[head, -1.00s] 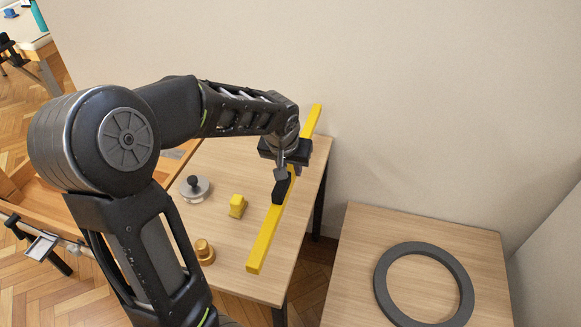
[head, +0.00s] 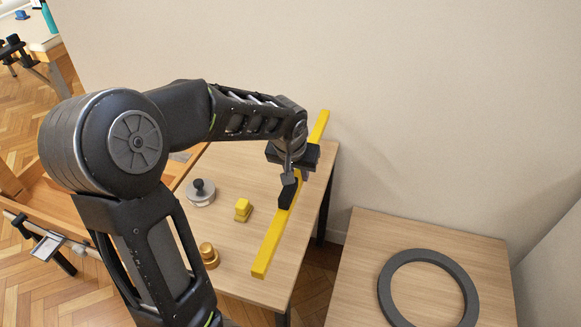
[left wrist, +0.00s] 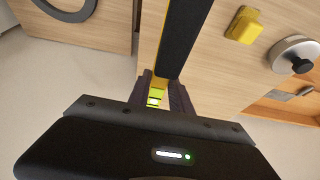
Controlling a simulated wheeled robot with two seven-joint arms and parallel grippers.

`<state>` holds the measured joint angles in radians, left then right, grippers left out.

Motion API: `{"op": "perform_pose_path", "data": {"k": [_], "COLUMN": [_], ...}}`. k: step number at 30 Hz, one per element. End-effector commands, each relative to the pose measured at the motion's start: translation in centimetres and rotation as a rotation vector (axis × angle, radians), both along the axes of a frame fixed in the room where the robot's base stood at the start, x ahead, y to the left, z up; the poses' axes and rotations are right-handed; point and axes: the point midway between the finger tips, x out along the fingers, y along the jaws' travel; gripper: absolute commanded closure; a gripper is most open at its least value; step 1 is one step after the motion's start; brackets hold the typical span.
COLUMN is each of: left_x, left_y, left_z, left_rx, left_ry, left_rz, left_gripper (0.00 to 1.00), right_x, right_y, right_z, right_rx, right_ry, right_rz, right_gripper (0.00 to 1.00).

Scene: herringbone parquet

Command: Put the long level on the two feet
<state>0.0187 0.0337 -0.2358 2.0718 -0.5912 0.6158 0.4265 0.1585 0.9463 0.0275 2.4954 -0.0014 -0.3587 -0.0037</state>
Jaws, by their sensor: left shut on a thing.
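The long level (head: 270,245) is a yellow bar with a black section near its middle, running along the right side of the wooden table (head: 225,165). My left gripper (head: 291,180) is above the bar and shut on it. In the left wrist view, my left gripper (left wrist: 160,92) has its fingers on either side of the level (left wrist: 183,38), with a bright green-yellow spot between them. A small yellow stepped block (head: 243,210) stands left of the bar; it also shows in the left wrist view (left wrist: 243,25). I cannot make out a second such block. Whether the bar touches the table is unclear.
A grey disc with a black knob (head: 201,193) and a gold knob-shaped piece (head: 208,256) stand on the same table. A second table (head: 350,265) at the right bears a dark ring (head: 386,285). A wall stands close behind.

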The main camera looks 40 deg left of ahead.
Motion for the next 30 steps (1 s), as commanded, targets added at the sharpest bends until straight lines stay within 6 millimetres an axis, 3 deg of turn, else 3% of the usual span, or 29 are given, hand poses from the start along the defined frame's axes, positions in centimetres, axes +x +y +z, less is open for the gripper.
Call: {"op": "perform_pose_path", "data": {"k": [5,12,18,22,28,30], "left_x": [1.4,3.5,4.1,4.1,4.1,4.1], "left_y": [-3.0,-11.1,-16.1,-17.1,-17.0,-17.0], "left_z": [3.5,10.5,13.9,14.1,13.9,13.9], "left_rx": [-0.002,-0.003,0.0,0.0,0.0,0.0], "left_ry": [-0.005,-0.004,-0.003,-0.002,-0.002,-0.002], "left_rz": [-0.063,-0.219,-0.313,-0.331,-0.331,-0.331], "left_gripper": [1.0,1.0,1.0,1.0,1.0,1.0], "right_x": [0.0,0.0,0.0,0.0,0.0,0.0], "right_y": [0.0,0.1,0.1,0.1,0.1,0.1], "right_z": [3.0,8.8,11.5,11.6,11.4,11.4], "right_rx": [0.0,0.001,0.001,0.002,0.001,0.001], "right_ry": [0.0,0.001,0.001,0.002,0.002,0.002], "right_rz": [-0.001,-0.003,-0.004,-0.003,-0.003,-0.003], "right_gripper": [0.4,0.4,0.4,0.4,0.4,0.45]}}
